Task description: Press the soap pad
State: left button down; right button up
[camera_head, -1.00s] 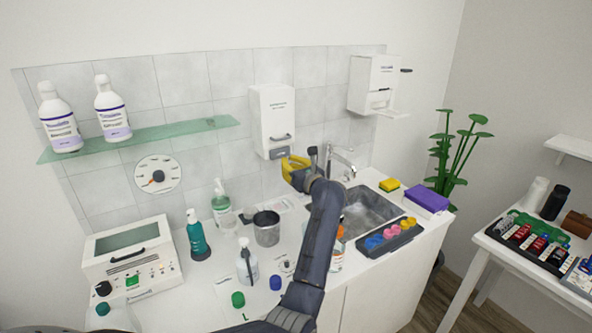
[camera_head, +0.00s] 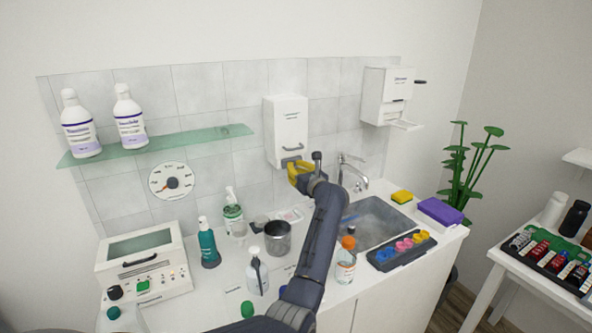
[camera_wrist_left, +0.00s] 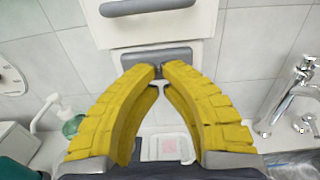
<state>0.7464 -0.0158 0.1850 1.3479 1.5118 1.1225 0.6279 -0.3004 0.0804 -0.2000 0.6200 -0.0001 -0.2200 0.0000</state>
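A white wall dispenser (camera_head: 286,128) hangs on the tiles above the counter. The grey soap pad (camera_wrist_left: 156,56) is at its bottom, below a grey handle; in the head view its lower part is hidden behind my gripper. My left gripper (camera_wrist_left: 158,71) has yellow fingers. Its tips are together with nothing seen between them, right at the lower edge of the pad. I cannot tell whether they touch it. In the head view the left gripper (camera_head: 293,169) is just under the dispenser. My right gripper is not in view.
A second white dispenser (camera_head: 387,97) is farther right on the wall. A tap (camera_head: 352,172) and sink (camera_head: 375,222) are right of my gripper. A metal cup (camera_head: 278,239), a teal bottle (camera_head: 208,246) and a pump bottle (camera_head: 257,272) stand on the counter near my arm.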

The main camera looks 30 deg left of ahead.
pick_arm(q)
jog(key=shift+w+a+r, duration=0.15)
jog(key=shift+w+a, duration=0.2)
jog(key=shift+a, duration=0.3)
jog(key=v, duration=1.4)
jog(key=shift+w+d, duration=0.1)
jog(key=shift+d, duration=0.1)
